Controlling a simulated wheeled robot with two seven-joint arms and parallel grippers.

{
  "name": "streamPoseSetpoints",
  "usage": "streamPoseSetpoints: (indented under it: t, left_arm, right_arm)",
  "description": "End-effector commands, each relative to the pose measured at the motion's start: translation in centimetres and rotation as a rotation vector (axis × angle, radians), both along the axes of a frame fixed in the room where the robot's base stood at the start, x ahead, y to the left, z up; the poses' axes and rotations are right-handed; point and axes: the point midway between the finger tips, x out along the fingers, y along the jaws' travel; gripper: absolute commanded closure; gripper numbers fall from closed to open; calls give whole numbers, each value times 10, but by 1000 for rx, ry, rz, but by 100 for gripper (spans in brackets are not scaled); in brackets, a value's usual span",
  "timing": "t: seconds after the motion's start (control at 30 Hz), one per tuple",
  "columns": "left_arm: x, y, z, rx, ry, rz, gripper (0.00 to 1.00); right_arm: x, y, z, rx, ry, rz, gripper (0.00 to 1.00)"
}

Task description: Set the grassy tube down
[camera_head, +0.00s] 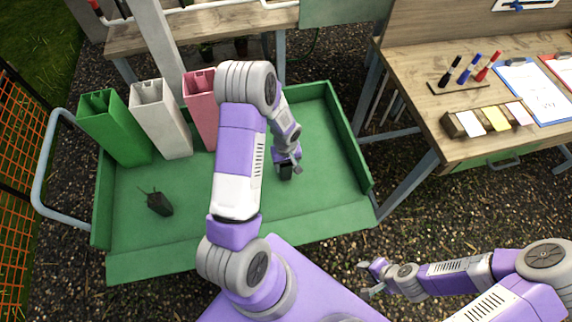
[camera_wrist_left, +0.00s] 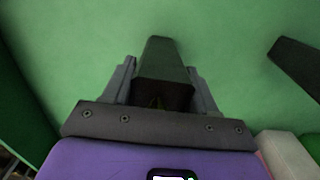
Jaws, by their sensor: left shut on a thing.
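My left gripper (camera_head: 286,168) is over the right part of the green tray (camera_head: 240,207). It is shut on a dark tapered tube (camera_head: 285,173), which also shows in the left wrist view (camera_wrist_left: 165,70) between the two fingers (camera_wrist_left: 163,85). A little green shows at the tube's near end in the wrist view; most of the plant is hidden. I cannot tell whether the tube touches the tray floor. My right gripper (camera_head: 371,279) is open and empty, low over the gravel at the right.
Another dark tube with a sprig (camera_head: 160,204) is at the tray's left; its end shows in the wrist view (camera_wrist_left: 298,67). Green (camera_head: 115,130), white (camera_head: 162,120) and pink (camera_head: 200,110) bins line the tray's back. A wooden bench (camera_head: 420,140) is at right. The tray's front middle is clear.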

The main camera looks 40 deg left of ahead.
Motion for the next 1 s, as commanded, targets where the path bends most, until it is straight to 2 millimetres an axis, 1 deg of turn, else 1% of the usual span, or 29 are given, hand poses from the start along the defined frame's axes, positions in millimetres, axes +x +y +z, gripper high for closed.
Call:
streamPoseSetpoints:
  t: [0.17,0.27,0.3,0.47,0.73,0.83,0.93,1.0]
  left_arm:
    - [1,0,2,0,-3,0,78]
    - [1,0,-2,0,-1,0,78]
    - [0,0,-3,0,-1,1,41]
    - [0,0,-1,0,-1,0,17]
    - [0,0,-1,0,-1,0,17]
    - [0,0,3,0,-1,0,17]
    - [2,0,18,1,-6,1,17]
    - [1,0,32,1,-5,0,17]
  right_arm:
    - [0,0,1,0,0,0,60]
    - [0,0,-3,0,0,0,60]
    - [0,0,-3,0,0,0,60]
    - [0,0,-2,0,0,0,60]
    - [0,0,-2,0,0,0,60]
    - [0,0,2,0,0,0,60]
    - [0,0,6,0,0,0,60]
    - [0,0,10,0,0,0,60]
